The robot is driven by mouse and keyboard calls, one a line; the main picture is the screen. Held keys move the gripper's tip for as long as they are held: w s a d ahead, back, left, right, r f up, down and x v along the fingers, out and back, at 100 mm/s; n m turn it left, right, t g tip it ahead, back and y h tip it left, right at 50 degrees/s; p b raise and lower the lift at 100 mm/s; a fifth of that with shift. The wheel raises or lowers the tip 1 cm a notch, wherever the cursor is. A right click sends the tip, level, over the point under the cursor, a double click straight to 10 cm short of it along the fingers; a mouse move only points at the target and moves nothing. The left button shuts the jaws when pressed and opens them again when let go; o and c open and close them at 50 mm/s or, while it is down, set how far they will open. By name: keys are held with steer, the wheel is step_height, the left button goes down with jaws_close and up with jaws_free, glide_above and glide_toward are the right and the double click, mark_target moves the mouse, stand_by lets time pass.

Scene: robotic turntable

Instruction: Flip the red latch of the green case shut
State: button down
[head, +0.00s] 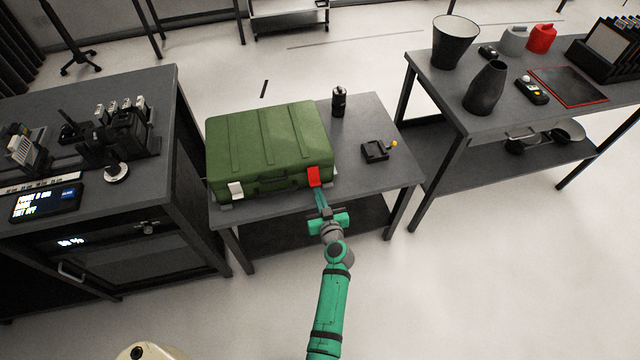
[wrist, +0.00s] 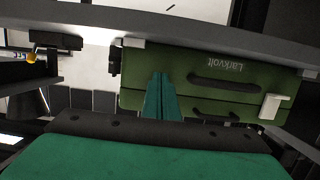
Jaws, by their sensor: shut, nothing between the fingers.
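The green case (head: 265,140) lies closed-lidded on a small dark table, with its handle side facing me. The red latch (head: 314,176) is on the right of its front face, and a white latch (head: 236,190) is on the left. My gripper (head: 320,200) is shut and empty, just below and in front of the red latch; I cannot tell whether it touches. In the wrist view the picture is upside down: the shut fingers (wrist: 161,95) stand before the case front (wrist: 220,68), the white latch (wrist: 272,106) is at right, and the red latch is not visible.
A dark cabinet (head: 180,130) stands close on the left. Another table (head: 480,125) stands on the right.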

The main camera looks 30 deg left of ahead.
steer(key=shift+w+a+f, duration=0.45)
steer(key=shift+w+f, duration=0.05)
steer(key=shift+f, duration=0.25)
stand_by(0.9)
steer(key=s+d+f, duration=0.1)
steer(key=s+d, duration=0.7)
steer(key=s, duration=0.1)
steer(key=shift+s+d+f, duration=0.2)
steer(key=shift+s+d, duration=0.15)
steer(key=shift+d, duration=0.05)
